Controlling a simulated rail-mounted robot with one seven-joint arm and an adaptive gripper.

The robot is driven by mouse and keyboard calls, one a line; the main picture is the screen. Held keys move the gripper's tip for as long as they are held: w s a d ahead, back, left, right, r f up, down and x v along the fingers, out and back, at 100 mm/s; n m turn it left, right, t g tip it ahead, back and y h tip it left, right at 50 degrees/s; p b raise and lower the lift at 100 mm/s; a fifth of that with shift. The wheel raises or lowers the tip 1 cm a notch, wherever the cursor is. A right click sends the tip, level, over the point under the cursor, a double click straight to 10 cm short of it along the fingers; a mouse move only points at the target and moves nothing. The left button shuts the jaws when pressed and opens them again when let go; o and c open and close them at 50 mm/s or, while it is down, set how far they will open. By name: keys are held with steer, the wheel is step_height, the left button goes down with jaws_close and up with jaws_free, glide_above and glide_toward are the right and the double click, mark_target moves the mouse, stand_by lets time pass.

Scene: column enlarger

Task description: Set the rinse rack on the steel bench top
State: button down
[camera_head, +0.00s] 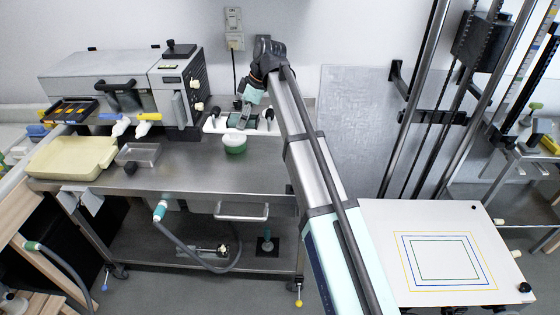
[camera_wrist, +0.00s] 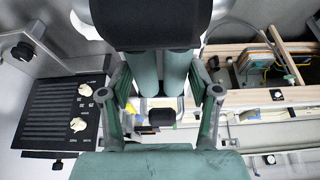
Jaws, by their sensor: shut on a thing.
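What looks like the rinse rack (camera_head: 213,125) is a white piece with dark knobs at its ends and grey-green parts in the middle, near the back of the steel bench top (camera_head: 190,177). My gripper (camera_head: 246,108) reaches its middle from above and appears shut on it. In the wrist view, my gripper's green fingers (camera_wrist: 162,105) stand on either side of teal cylinders and a dark block, and white edges (camera_wrist: 85,22) show behind. The grip itself is mostly hidden. I cannot tell whether the rack touches the bench.
A green-and-white round container (camera_head: 235,143) stands just in front of the rack. A small steel tray (camera_head: 138,154), a cream tray (camera_head: 72,158) and a black-and-grey machine (camera_head: 130,80) occupy the left. The bench's front middle is clear. An enlarger baseboard (camera_head: 440,250) stands right.

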steer(key=shift+s, duration=0.1)
steer(key=shift+a+f+n, duration=0.15)
steer(key=shift+f+n, duration=0.15)
steer(key=shift+f, duration=0.1)
step_height(320, 180, down, 19)
steer(key=p, duration=0.5)
steer(key=shift+f, duration=0.15)
steer(key=shift+f, duration=0.1)
steer(key=shift+c, duration=1.2)
jaws_free()
